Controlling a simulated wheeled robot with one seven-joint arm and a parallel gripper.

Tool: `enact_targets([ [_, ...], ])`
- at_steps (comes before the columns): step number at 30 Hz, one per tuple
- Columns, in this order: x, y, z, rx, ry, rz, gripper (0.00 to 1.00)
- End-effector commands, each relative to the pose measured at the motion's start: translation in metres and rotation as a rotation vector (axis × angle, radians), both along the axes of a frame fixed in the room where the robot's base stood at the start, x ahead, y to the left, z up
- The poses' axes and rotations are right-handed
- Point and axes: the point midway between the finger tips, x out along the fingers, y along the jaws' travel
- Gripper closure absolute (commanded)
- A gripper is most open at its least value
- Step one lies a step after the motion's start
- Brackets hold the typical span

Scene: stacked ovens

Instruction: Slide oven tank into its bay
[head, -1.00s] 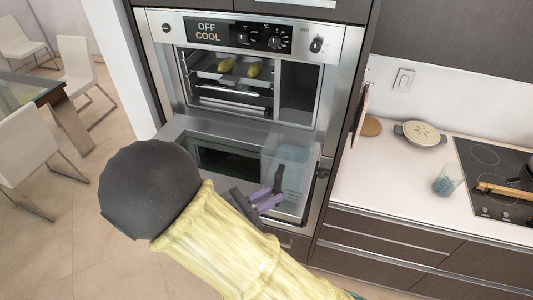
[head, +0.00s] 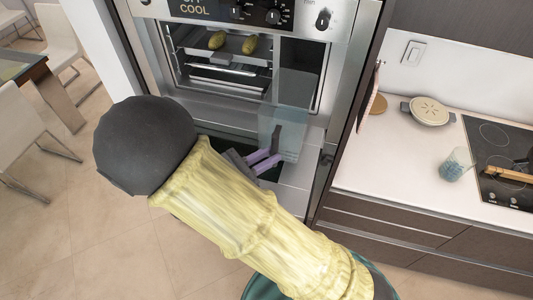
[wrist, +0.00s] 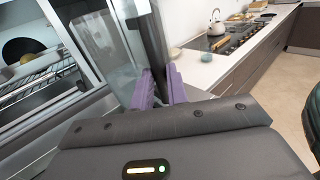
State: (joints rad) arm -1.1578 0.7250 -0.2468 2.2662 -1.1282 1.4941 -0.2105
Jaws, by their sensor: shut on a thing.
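The oven tank (head: 291,125) is a clear, bluish container with a dark handle. My gripper (head: 266,161) has purple fingers shut on that handle, in front of the upper oven. The bay (head: 302,68) is the tall dark slot at the right of the open upper oven cavity. The tank's upper part overlaps the bay's lower part in the head view; I cannot tell whether it has entered. In the wrist view, the tank (wrist: 100,45) stands left of my gripper (wrist: 160,88), close to the oven front. My arm hides part of the lower oven.
Oven racks (head: 228,75) with a tray and two yellowish items fill the cavity left of the bay. The open oven door lies below the cavity. To the right, a counter (head: 385,165) holds a lidded pot (head: 428,111), a glass (head: 455,163) and a cooktop (head: 500,150).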

Motion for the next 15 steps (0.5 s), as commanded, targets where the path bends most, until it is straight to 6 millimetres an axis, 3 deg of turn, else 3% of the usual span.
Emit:
enact_targets([
  [15,0.0078,-0.0030,-0.0003,-0.015,-0.013,-0.003,1.00],
])
